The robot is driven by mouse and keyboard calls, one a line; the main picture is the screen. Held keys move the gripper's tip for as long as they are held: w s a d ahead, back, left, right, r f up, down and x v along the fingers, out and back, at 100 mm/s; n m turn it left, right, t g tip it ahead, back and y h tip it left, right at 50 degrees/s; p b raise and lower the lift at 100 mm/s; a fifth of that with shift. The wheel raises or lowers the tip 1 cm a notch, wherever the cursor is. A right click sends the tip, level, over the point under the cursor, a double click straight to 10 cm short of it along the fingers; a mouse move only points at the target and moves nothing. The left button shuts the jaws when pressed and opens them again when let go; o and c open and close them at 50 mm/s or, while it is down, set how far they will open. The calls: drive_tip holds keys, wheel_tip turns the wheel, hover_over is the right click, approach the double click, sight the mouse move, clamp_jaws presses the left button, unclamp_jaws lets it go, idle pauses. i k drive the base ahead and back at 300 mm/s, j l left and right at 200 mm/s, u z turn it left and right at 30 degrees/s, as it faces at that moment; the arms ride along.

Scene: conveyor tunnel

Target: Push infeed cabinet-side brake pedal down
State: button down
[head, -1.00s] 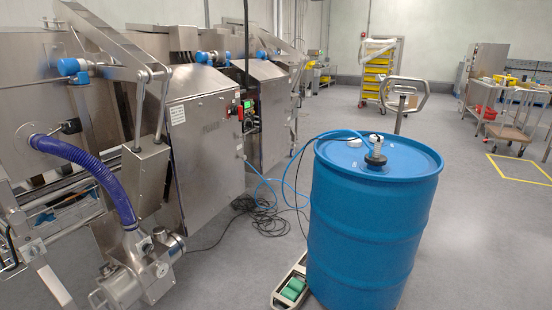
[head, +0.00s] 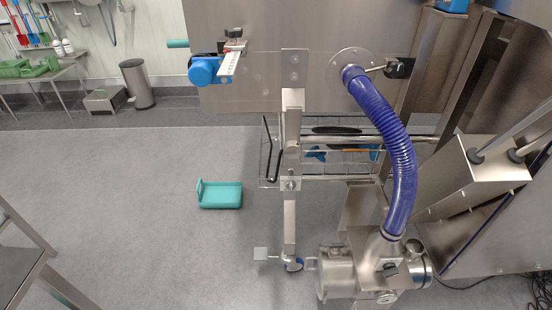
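A small flat metal plate, which looks like the brake pedal (head: 260,253), sticks out to the left at the foot of a steel leg (head: 290,215) in the head view. I cannot tell from this height whether the pedal is up or down. Whether this is the cabinet-side one of the infeed pedals is not clear; no second pedal shows plainly. My gripper is not in view.
A steel pump (head: 342,272) with a purple hose (head: 402,150) stands close right of the leg. A teal tray (head: 220,196) lies on the floor to the left. A table (head: 22,272) is at the lower left. Open floor (head: 120,200) lies between.

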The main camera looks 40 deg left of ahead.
sight(261, 254)
drive_tip(key=i+j+u, duration=0.15)
drive_tip(key=i+u, duration=0.3)
drive_tip(key=i, duration=0.45)
drive_tip(key=i+l+u, duration=0.15)
drive_tip(key=i+u, duration=0.35)
drive_tip(key=i, duration=0.35)
drive_tip(key=i+u, duration=0.1)
drive_tip(key=u, duration=0.8)
drive_tip(key=i+l+u, duration=0.1)
drive_tip(key=u, duration=0.35)
